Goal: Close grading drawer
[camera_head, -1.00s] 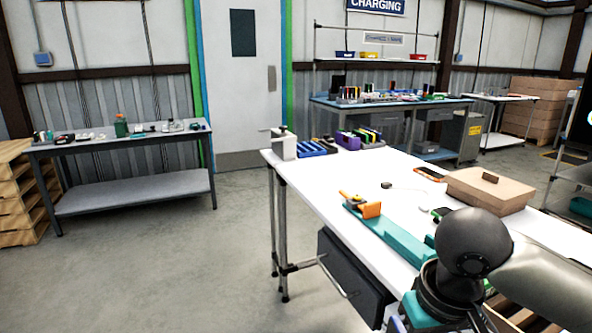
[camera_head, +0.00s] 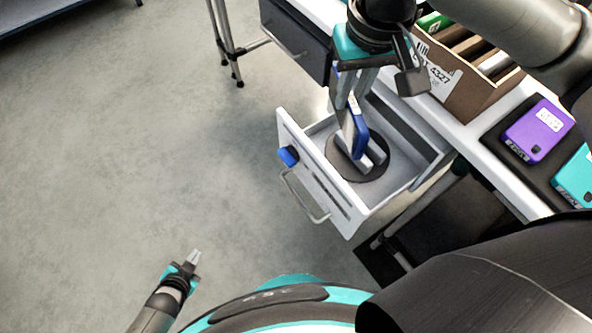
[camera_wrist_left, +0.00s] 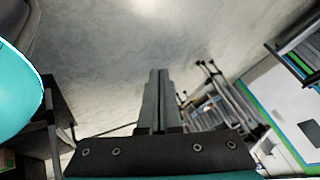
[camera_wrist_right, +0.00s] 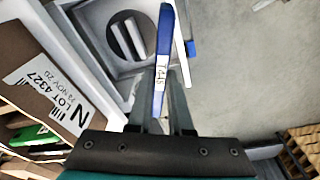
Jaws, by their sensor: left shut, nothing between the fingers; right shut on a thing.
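The white drawer (camera_head: 345,214) stands pulled out from under the table, with a bar handle (camera_head: 304,200) and a blue knob (camera_head: 288,155) on its front. Inside it is a dark round disc (camera_head: 342,168) with pale bars on it. My right gripper (camera_head: 352,112) is shut on a slim blue piece (camera_head: 361,138) with a white label, over the open drawer. The piece also shows in the right wrist view (camera_wrist_right: 165,32); I cannot tell whether it touches the disc. My left gripper (camera_head: 193,258) is shut and empty over the floor, left of the drawer and apart from it.
A purple case (camera_head: 538,130) and a teal case (camera_head: 576,178) lie on a dark mat. A dark drawer unit (camera_head: 297,42) hangs further back. The floor at left is clear.

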